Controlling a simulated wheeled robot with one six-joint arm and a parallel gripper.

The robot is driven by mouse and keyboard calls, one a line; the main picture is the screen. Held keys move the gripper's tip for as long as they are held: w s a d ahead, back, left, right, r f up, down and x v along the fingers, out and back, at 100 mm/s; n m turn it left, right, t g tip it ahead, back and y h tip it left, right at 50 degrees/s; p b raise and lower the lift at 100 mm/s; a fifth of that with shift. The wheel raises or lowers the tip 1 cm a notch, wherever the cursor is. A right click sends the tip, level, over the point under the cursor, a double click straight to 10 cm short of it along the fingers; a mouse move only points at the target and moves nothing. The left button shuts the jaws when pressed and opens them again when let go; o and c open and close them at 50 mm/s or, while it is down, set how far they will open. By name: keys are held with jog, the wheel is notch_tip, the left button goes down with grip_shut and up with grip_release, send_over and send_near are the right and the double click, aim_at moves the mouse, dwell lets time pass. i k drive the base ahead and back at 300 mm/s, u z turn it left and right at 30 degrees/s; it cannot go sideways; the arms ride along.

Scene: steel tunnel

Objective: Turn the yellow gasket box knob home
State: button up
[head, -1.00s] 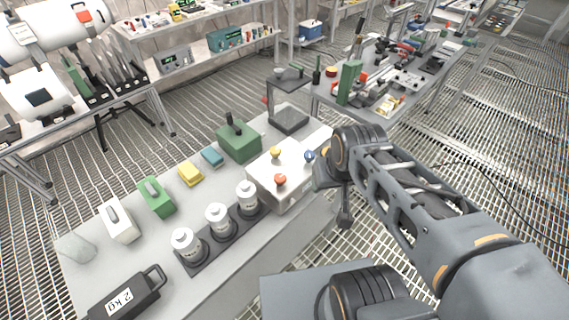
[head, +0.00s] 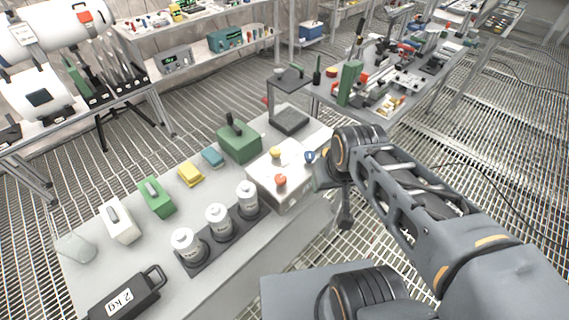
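The gasket box appears to be the white box (head: 262,178) at the right end of the grey bench. The yellow knob (head: 275,153) stands on its top, towards the back. An orange-red knob (head: 280,180) is nearer its front, and a blue knob (head: 310,156) is at its right side, close to my arm. Which way the yellow knob is turned is too small to tell. My arm is folded at the right of the box. A dark end part, perhaps my gripper (head: 345,214), hangs beyond the bench edge, apart from the yellow knob. Its fingers cannot be made out.
A green box (head: 239,144) with a dark handle stands behind-left of the gasket box. Several white bottles (head: 220,219) stand in a dark rack (head: 207,252) to the left. A black 2 kg weight (head: 122,295) lies front left. A dark stand (head: 290,122) is behind.

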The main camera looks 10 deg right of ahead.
aim_at(276, 152)
jog(key=z, duration=0.8)
jog(key=k, duration=0.6)
jog(key=u, duration=1.25)
jog(key=i, duration=0.5)
jog(key=z, duration=0.05)
